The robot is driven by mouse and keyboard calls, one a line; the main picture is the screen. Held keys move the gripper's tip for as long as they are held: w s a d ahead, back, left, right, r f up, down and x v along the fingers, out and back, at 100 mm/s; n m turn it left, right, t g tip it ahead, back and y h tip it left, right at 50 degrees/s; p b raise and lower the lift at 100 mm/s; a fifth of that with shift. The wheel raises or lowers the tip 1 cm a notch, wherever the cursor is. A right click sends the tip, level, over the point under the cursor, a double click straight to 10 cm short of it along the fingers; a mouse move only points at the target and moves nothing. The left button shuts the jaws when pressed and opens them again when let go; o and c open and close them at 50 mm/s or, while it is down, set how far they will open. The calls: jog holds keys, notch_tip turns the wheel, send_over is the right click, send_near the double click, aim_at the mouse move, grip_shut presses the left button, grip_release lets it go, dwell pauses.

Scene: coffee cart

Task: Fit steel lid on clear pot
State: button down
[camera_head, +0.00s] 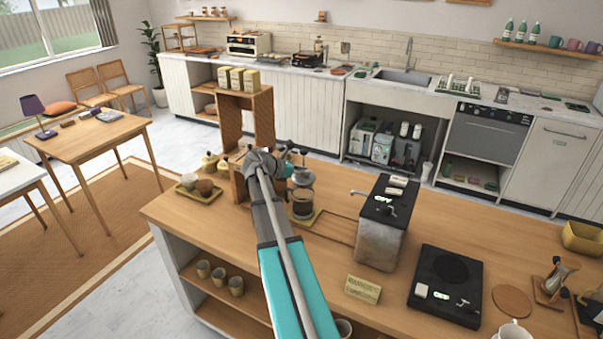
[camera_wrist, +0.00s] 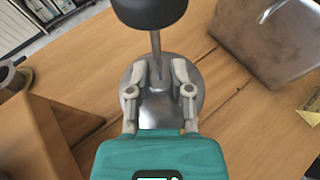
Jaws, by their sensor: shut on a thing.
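The steel lid (camera_wrist: 160,108) is a shiny round disc with a thin rod (camera_wrist: 156,48) and a black knob (camera_wrist: 150,9) rising from it. My gripper (camera_wrist: 160,72) is shut on the lid, with one finger on each side of its middle. In the head view my gripper (camera_head: 290,168) is at the far part of the wooden counter. The clear pot (camera_head: 303,204) stands upright there with dark contents, just below my gripper. The lid hides the pot in the wrist view. I cannot tell whether lid and pot touch.
A steel box machine (camera_head: 380,225) stands right of the pot. A black hot plate (camera_head: 447,284) and a small sign (camera_head: 362,289) lie nearer. The counter (camera_head: 210,229) has bare room at front left.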

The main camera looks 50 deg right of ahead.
jog(key=shift+f+b, duration=2.3)
jog(key=shift+f, duration=0.2)
jog(key=shift+c, duration=2.2)
grip_release()
jog(key=shift+w, duration=0.1)
